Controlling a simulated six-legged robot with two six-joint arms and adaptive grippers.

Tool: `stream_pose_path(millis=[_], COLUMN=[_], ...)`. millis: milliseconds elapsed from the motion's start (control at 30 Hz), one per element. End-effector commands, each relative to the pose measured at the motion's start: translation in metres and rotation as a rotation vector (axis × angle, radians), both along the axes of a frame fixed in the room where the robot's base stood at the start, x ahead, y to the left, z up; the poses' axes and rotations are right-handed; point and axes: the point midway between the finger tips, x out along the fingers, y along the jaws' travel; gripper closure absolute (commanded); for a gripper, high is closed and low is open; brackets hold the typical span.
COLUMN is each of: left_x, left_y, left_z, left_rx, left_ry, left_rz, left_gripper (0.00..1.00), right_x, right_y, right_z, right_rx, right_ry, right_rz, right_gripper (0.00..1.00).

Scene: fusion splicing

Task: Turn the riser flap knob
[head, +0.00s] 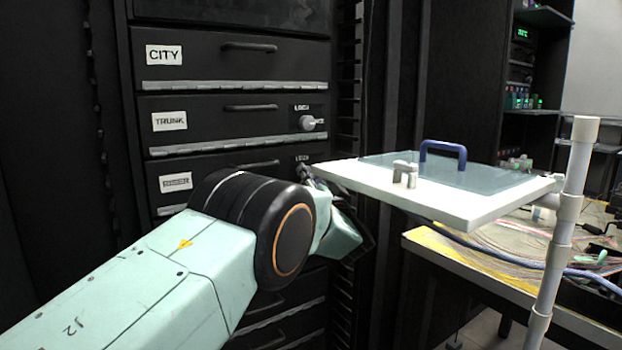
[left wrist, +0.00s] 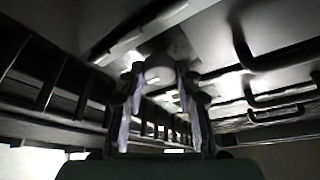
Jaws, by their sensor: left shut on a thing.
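The riser flap is the third black drawer-like front down the rack; its blurred label (head: 176,181) looks like RISER. Its knob is hidden in the head view behind my left gripper (head: 308,180), which is at the flap's right end under a small lock mark. In the left wrist view, the pale round knob (left wrist: 159,76) sits between the two fingers of my left gripper (left wrist: 160,80). The fingers are shut on it. I cannot tell the knob's turn angle. My right gripper is in neither view.
The TRUNK flap above has its own pale knob (head: 311,123). The CITY flap (head: 210,65) is higher. Right of my gripper, a white tray (head: 455,209) with a blue-handled clear lid (head: 443,157) stands close by. A pale post (head: 563,225) and a cluttered bench are farther right.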

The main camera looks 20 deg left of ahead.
Motion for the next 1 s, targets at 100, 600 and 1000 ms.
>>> stream_pose_path(millis=[100,600,1000], left_x=[0.000,0.000,0.001], left_y=[0.000,-0.001,-0.001], left_z=[0.000,-0.002,-0.004], left_rx=[0.000,-0.068,-0.251], left_ry=[0.000,-0.088,-0.321], left_rz=[0.000,0.001,0.000], left_gripper=[0.93,0.98,0.99], right_x=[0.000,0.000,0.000], right_y=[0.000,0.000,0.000], right_z=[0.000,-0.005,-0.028], right_rx=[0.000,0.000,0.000], right_ry=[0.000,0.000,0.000], right_rz=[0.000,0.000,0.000], right_gripper=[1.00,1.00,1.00])
